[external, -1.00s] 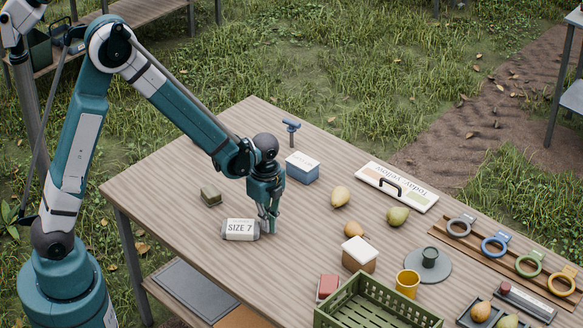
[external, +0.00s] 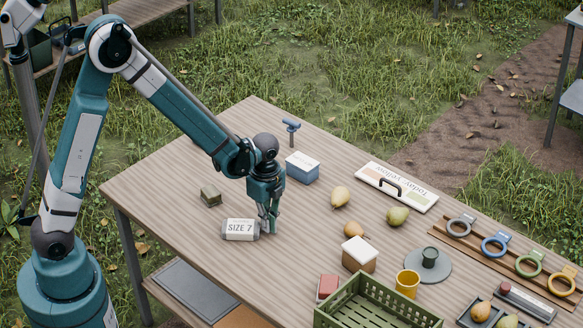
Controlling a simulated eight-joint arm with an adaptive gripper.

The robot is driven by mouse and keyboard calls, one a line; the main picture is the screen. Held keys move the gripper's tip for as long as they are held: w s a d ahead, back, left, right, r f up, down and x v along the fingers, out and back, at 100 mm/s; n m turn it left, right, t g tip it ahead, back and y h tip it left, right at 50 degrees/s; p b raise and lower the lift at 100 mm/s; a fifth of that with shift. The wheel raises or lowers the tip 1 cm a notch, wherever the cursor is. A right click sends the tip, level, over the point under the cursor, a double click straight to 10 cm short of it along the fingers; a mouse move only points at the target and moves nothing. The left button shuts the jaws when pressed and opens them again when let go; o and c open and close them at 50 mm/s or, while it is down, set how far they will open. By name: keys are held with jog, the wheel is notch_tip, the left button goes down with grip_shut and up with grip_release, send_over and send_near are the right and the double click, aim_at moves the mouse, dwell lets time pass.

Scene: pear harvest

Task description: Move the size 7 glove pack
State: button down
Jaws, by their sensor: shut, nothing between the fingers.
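The size 7 glove pack (external: 240,229) is a small grey roll with a white label reading "SIZE 7". It lies on the wooden table (external: 185,190), left of the middle. My gripper (external: 269,228) points down at the right end of the pack, with its fingertips low near the table top. The fingers are shut with nothing between them. From this view I cannot tell whether they touch the pack's end.
Pears (external: 340,196), a white-lidded box (external: 359,255), a red block (external: 327,287) and a green crate (external: 375,305) stand to the right. The table left of the pack is clear.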

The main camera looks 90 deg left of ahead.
dwell(0.3)
jog(key=shift+w+d, duration=0.55)
jog(key=shift+d, duration=0.05)
jog(key=shift+w+d+r, duration=0.25)
jog(key=shift+w+d, duration=0.15)
jog(key=shift+w, duration=0.05)
jog(key=shift+w+d+r, duration=0.2)
jog(key=shift+w+d, duration=0.2)
jog(key=shift+w, duration=0.05)
notch_tip(320, 180, up, 9)
jog(key=p, duration=0.1)
jog(key=shift+p, duration=0.3)
jog(key=shift+s, duration=0.1)
jog(key=s+d+m+p, duration=0.2)
jog(key=s+d+m, duration=0.6)
jog(key=s+m, duration=0.2)
jog(key=shift+s+p, duration=0.3)
jog(key=shift+s, duration=0.95)
